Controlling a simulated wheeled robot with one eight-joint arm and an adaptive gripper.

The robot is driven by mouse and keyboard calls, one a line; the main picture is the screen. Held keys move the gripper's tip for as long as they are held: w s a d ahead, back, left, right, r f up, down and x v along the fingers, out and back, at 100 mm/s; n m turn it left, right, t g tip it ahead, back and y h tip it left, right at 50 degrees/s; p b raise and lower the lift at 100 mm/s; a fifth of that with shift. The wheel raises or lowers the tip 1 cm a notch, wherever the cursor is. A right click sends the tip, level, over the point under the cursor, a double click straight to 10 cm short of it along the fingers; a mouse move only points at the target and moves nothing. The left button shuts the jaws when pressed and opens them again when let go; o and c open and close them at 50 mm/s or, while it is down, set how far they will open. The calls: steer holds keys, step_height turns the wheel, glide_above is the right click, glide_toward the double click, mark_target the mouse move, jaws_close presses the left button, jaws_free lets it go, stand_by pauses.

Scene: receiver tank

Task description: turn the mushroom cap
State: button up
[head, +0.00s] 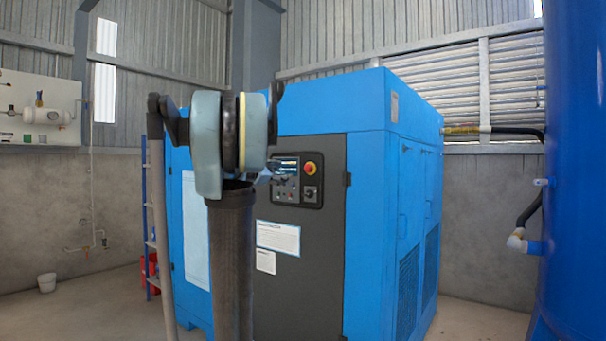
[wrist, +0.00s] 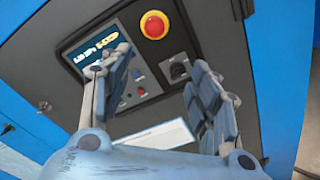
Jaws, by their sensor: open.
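The mushroom cap (head: 310,168) is a round red button on a yellow ring. It sits at the upper right of the control panel on the blue cabinet's dark door. In the wrist view the cap (wrist: 154,26) is at the top centre, beyond my fingertips. My gripper (wrist: 162,60) is open and empty, its two fingers spread apart below the cap, clear of it in the picture. The left finger overlaps the panel's display. In the head view my gripper is mostly hidden behind my arm, and the cap is unobstructed.
A black rotary switch (wrist: 179,71) sits below the cap, close to the right finger. The control panel (head: 297,200) also carries a lit display and small buttons. White labels (head: 278,237) are below it. A blue tank (head: 577,150) stands at the right.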

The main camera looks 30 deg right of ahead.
mark_target(306, 169)
steer(key=shift+n, duration=0.3)
steer(key=x, duration=0.6)
steer(key=r+x, duration=0.1)
steer(key=x, duration=1.1)
steer(key=shift+w+r, duration=0.2)
steer(key=shift+w, duration=0.15)
steer(key=c, duration=1.1)
